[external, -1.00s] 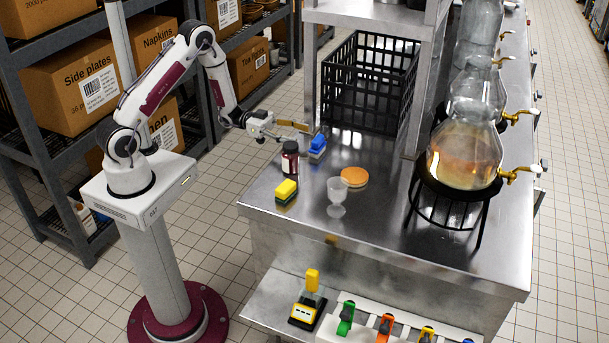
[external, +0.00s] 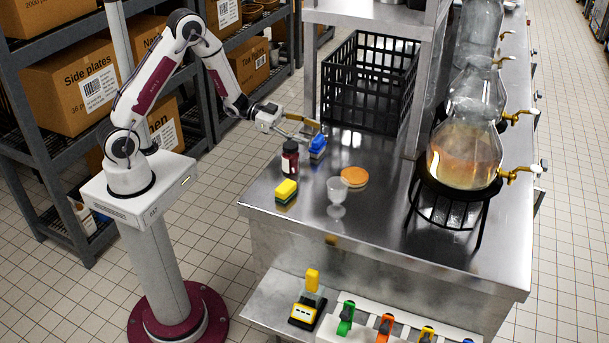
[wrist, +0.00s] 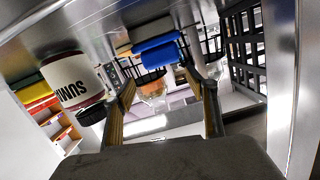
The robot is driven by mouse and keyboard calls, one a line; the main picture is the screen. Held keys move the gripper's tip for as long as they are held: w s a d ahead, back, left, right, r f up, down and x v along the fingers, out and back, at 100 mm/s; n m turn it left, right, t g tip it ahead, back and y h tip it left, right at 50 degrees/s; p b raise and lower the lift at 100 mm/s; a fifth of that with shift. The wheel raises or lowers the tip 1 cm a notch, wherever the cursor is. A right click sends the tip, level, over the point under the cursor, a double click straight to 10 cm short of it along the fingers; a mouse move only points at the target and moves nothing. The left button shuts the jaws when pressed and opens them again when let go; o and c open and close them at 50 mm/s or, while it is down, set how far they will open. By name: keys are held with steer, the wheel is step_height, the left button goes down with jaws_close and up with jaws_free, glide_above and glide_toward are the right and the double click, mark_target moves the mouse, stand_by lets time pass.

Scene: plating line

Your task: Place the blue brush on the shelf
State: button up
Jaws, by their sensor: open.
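The blue brush (external: 318,141) stands on the steel counter near its left edge, behind a dark jar. Its blue part also shows in the wrist view (wrist: 157,52), just beyond and between my fingertips. My gripper (external: 314,126) is open right at the brush, reaching in from the left. In the wrist view the two fingers of my gripper (wrist: 164,82) stand apart with a gap between them. Whether they touch the brush cannot be told. A raised steel shelf (external: 370,14) is above the back of the counter, and a lower shelf (external: 268,300) is at the front.
The dark jar (external: 290,160) stands close in front of the brush. A yellow-green sponge (external: 286,191), clear goblet (external: 337,195) and orange disc (external: 354,177) are nearer the front. A black crate (external: 370,85) stands behind. The right front of the counter (external: 380,225) is clear.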

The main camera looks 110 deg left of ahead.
steer(key=shift+g+y, duration=0.8)
steer(key=w+r, duration=0.1)
steer(key=d+r, duration=0.1)
steer(key=w+r, duration=0.1)
steer(key=shift+w+d+r, duration=0.15)
steer(key=shift+w+d, duration=0.15)
steer(key=shift+d, duration=0.05)
steer(key=s+d+r+n+g+y, duration=0.1)
steer(key=s+d+r+g+y, duration=0.25)
steer(key=d+r, duration=0.7)
steer(key=s+d+f+g+h, duration=0.1)
steer(key=s+d+g+h, duration=0.4)
steer(key=s+d, duration=1.9)
steer(key=shift+o, duration=0.6)
steer(key=shift+w, duration=0.1)
